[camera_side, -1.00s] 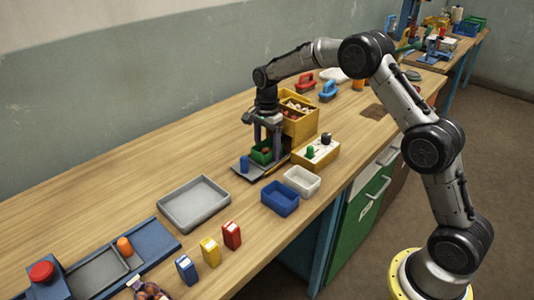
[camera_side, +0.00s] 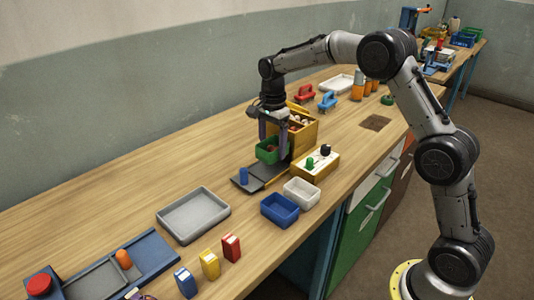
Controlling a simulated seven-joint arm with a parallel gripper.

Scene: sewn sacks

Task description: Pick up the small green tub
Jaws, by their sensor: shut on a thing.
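The small green tub (camera_side: 267,155) has brownish contents and hangs just above a dark flat tray (camera_side: 268,174). My gripper (camera_side: 273,146) points down with its fingers shut on the tub, one on each side. The tub looks about level. Its far side is partly hidden by the fingers.
A yellow bin (camera_side: 305,133) with pale items stands close behind the tub. A blue cylinder (camera_side: 243,176) stands on the tray's left end. A yellow box with knobs (camera_side: 318,166), a white tub (camera_side: 301,192) and a blue tub (camera_side: 279,210) are nearby.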

